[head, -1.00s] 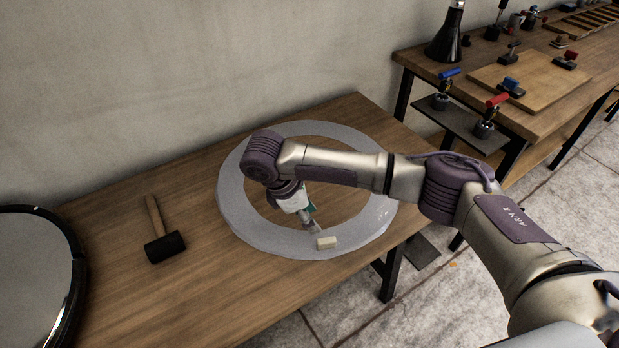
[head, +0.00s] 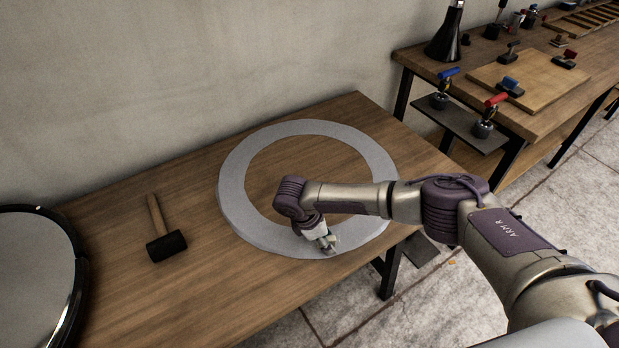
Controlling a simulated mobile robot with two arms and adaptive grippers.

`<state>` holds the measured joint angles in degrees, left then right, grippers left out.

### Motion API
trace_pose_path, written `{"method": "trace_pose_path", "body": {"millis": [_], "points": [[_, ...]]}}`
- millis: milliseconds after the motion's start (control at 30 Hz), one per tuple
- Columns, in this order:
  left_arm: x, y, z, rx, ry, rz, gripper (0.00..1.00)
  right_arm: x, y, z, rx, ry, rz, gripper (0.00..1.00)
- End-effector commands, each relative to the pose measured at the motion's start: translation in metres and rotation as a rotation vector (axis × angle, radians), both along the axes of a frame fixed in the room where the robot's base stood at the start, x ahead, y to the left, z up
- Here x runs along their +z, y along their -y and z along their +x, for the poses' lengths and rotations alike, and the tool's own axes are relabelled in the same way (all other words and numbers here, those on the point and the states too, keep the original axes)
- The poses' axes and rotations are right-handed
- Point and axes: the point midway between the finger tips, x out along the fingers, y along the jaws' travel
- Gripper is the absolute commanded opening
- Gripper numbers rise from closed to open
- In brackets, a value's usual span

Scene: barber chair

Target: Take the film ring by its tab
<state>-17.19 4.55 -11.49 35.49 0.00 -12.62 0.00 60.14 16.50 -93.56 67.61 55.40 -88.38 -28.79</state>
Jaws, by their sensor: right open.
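The film ring (head: 233,187) is a flat grey ring lying on the wooden table. Its small pale tab, on the near right part of the ring, is hidden behind my right gripper. My right gripper (head: 331,247) is open and points down over the near edge of the ring, where the tab lies. Whether the fingers are around the tab or just above it I cannot tell. My left gripper is not in view.
A mallet (head: 166,245) with a black head lies on the table left of the ring. A round black-rimmed disc (head: 35,275) is at the left edge. A second bench (head: 480,110) with tools and clamps stands at the right back. The table between mallet and ring is clear.

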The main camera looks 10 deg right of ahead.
Motion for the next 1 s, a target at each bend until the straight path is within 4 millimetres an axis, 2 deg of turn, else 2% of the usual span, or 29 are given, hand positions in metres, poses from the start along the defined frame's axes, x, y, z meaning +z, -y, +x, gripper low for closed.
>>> {"method": "trace_pose_path", "body": {"millis": [200,500,1000], "points": [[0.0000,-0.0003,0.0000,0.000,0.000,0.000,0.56,-0.0008,-0.0001,0.0000,0.000,0.000,0.001,0.48],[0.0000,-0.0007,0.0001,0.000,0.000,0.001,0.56,-0.0005,-0.0002,0.0001,0.000,0.000,0.001,0.00],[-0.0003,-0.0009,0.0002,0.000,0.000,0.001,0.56,0.0062,-0.0004,0.0007,0.000,0.002,0.002,0.00]]}}
